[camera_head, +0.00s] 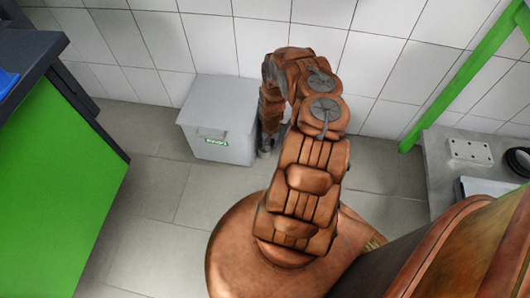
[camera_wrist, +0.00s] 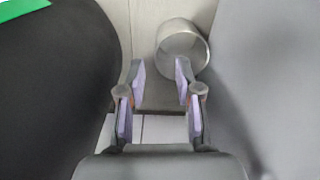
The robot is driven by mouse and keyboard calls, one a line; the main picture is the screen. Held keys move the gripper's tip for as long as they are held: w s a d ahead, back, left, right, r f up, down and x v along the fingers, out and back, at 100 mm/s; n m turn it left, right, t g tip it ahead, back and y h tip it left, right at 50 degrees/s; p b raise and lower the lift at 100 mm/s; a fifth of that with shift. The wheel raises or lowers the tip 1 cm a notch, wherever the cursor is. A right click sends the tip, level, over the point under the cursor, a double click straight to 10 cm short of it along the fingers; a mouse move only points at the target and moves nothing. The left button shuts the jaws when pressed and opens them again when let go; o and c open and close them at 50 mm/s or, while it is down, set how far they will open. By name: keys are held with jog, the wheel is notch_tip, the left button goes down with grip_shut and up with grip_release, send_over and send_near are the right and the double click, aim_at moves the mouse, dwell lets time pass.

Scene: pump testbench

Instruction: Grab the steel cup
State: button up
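The steel cup (camera_wrist: 184,40) shows in the wrist view as a round, hollow grey metal piece, just beyond my right fingertip. I see into its open end; whether it stands or lies is unclear. My gripper (camera_wrist: 160,76) is open, with a clear gap between its pale purple pads and nothing held. The right fingertip overlaps the cup's lower edge in the picture; contact cannot be told. In the head view my gripper (camera_head: 267,146) points down to the floor beside the grey box, and I cannot make out the cup there.
The grey lidded box (camera_head: 217,138) stands close to the left of my gripper in the head view. White tiled wall (camera_head: 395,60) rises behind. A green-fronted bench (camera_head: 55,190) is at left, a metal table (camera_head: 437,165) at right. Floor (camera_head: 150,225) at left front is clear.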

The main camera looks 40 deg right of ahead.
aim_at(263, 155)
notch_tip(263, 155, down, 7)
jog(key=b, duration=0.4)
jog(key=shift+s+d+f, duration=0.1)
jog(key=shift+d+f, duration=0.05)
jog(key=shift+c, duration=0.4)
grip_shut()
